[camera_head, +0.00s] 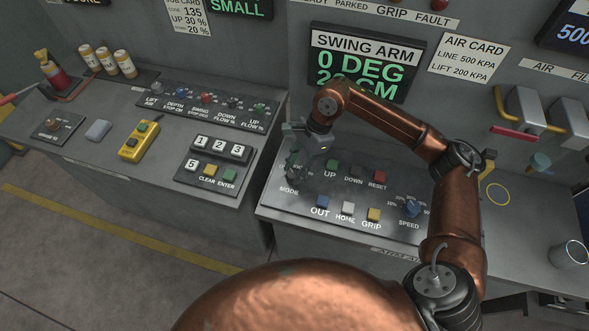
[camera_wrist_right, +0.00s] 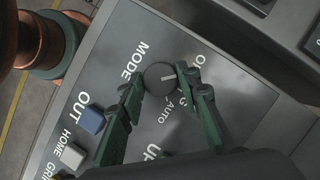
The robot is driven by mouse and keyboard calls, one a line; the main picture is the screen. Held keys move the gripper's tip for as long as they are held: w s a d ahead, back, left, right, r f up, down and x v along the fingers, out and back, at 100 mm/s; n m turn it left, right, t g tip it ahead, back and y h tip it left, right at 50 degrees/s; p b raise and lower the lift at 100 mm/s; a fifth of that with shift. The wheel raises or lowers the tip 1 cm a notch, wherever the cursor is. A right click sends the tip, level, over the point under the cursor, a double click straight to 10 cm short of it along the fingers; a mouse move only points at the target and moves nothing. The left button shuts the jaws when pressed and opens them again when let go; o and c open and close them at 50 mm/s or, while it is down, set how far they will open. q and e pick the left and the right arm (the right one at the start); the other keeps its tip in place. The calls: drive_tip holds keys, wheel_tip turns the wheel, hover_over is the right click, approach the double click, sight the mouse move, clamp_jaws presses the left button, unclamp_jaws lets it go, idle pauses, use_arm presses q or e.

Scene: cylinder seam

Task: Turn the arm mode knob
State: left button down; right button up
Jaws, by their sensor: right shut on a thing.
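The arm mode knob (camera_wrist_right: 158,77) is a dark round dial with a white pointer line, beside the MODE label on the grey panel. In the wrist view its pointer aims to the right, toward the position labels, one of which reads AUTO; a finger partly covers the others. My right gripper (camera_wrist_right: 167,84) has its green fingers on either side of the knob and is shut on it. In the head view the right gripper (camera_head: 297,160) is low over the panel's left end, and the knob is mostly hidden there. My left gripper is not in view.
UP, DOWN, RESET (camera_head: 379,178), OUT (camera_head: 323,200), HOME and GRIP buttons lie right of the knob. A blue SPEED knob (camera_head: 411,208) is farther right. A swing arm display (camera_head: 362,62) hangs behind. Another console (camera_head: 130,168) stands left, across a gap. A metal cup (camera_head: 568,255) stands far right.

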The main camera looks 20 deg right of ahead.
drive_tip(key=shift+w, duration=0.1)
drive_tip(key=o, duration=1.2)
drive_tip(key=shift+c, duration=0.2)
drive_tip(key=v, duration=0.7)
drive_tip(key=shift+r, duration=0.25)
drive_tip(key=shift+d, duration=0.1)
